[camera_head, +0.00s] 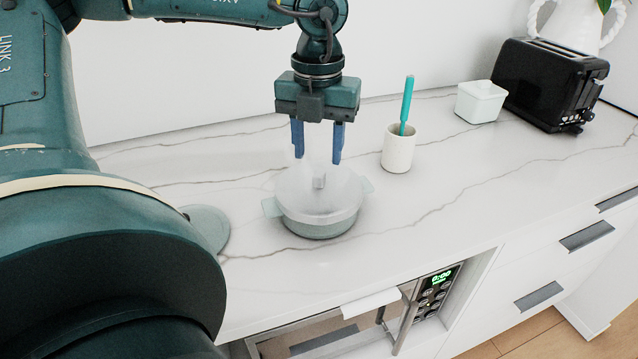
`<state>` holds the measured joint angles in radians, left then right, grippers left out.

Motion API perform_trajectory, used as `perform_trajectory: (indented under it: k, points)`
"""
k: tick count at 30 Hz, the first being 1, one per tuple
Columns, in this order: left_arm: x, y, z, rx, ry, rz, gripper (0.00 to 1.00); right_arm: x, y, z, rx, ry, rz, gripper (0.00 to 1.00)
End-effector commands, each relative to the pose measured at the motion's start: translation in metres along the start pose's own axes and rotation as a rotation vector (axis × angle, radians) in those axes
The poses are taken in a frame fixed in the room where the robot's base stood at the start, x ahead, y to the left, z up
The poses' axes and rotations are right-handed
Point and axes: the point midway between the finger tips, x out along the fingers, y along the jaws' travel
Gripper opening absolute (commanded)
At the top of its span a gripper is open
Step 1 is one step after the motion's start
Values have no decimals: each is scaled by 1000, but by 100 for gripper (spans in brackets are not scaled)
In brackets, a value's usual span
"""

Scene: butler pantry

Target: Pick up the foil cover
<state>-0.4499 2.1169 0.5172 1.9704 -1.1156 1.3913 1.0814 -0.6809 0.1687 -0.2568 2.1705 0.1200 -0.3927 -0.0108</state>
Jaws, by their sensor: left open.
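The dish has a small handle at each side. My left gripper (318,159) points down just above the cover, its two blue fingers open and apart. My right gripper is not in view.
A white cup (398,152) holding a teal-handled utensil (406,105) stands right of the dish. Behind it are a white lidded box (480,102), a black toaster (550,85) and a white pitcher (570,25). A pale green round object (207,226) lies left. A microwave (435,290) sits below the marble counter (440,225).

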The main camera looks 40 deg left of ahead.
Motion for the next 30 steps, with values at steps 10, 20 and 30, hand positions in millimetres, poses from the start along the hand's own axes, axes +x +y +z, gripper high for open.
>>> perform_trajectory:
  k: [10, 20, 30]
  points:
    - [38, 1, 8, 0, 4, 1, 44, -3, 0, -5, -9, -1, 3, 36]
    - [54, 1, 8, 0, -2, -2, 44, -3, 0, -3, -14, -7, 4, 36]
    - [54, 1, 8, 0, -2, -1, 22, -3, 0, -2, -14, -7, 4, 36]
